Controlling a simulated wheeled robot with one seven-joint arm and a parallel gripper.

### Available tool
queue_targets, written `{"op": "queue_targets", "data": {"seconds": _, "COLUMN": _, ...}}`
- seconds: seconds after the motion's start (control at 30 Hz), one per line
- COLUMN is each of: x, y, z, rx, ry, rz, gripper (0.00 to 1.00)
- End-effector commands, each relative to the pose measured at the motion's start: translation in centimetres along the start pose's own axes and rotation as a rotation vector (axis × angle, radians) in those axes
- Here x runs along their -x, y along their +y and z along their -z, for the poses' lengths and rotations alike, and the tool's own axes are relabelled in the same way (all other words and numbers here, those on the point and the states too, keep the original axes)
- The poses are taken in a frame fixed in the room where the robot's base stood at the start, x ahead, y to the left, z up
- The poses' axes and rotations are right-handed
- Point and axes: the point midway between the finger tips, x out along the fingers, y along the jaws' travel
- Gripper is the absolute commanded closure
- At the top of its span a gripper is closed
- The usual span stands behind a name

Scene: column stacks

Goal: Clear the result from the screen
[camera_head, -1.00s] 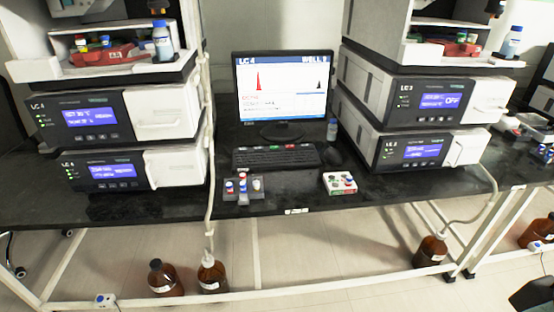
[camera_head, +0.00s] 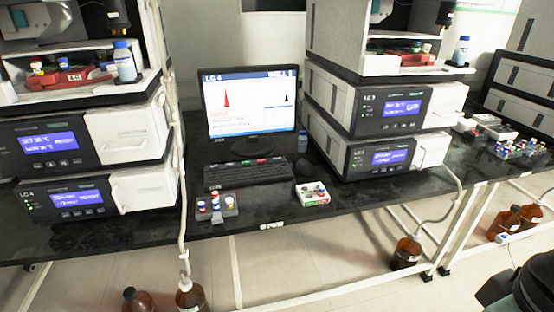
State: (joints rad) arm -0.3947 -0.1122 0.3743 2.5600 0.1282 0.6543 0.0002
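The monitor (camera_head: 250,103) stands at the back of the black bench between two instrument stacks. Its screen shows a chart with a tall red peak, a small dark peak and the heading LC 4. A black keyboard (camera_head: 248,174) with a few coloured keys, red and green among them, lies in front of it. No gripper can be made out. A dark shape at the bottom right corner may be part of my own body.
Left instrument stack (camera_head: 55,143) and right stack (camera_head: 385,103) flank the monitor. A grey vial rack (camera_head: 231,211) and a white vial box (camera_head: 313,198) sit near the bench's front edge. Brown bottles (camera_head: 407,252) stand below. A pale tube hangs beside the left stack.

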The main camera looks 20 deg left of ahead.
Motion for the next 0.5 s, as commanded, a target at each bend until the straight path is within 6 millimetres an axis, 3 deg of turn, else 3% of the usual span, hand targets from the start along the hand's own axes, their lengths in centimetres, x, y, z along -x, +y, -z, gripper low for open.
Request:
{"op": "queue_targets", "data": {"seconds": 0.03, "x": 0.0, "y": 0.0, "z": 0.0, "rx": 0.0, "ry": 0.0, "rz": 0.0, "gripper": 0.79}}
{"op": "queue_targets", "data": {"seconds": 0.1, "x": 0.0, "y": 0.0, "z": 0.0, "rx": 0.0, "ry": 0.0, "rz": 0.0, "gripper": 0.98}}
{"op": "queue_targets", "data": {"seconds": 0.13, "x": 0.0, "y": 0.0, "z": 0.0, "rx": 0.0, "ry": 0.0, "rz": 0.0, "gripper": 1.0}}
{"op": "queue_targets", "data": {"seconds": 0.5, "x": 0.0, "y": 0.0, "z": 0.0, "rx": 0.0, "ry": 0.0, "rz": 0.0, "gripper": 1.0}}
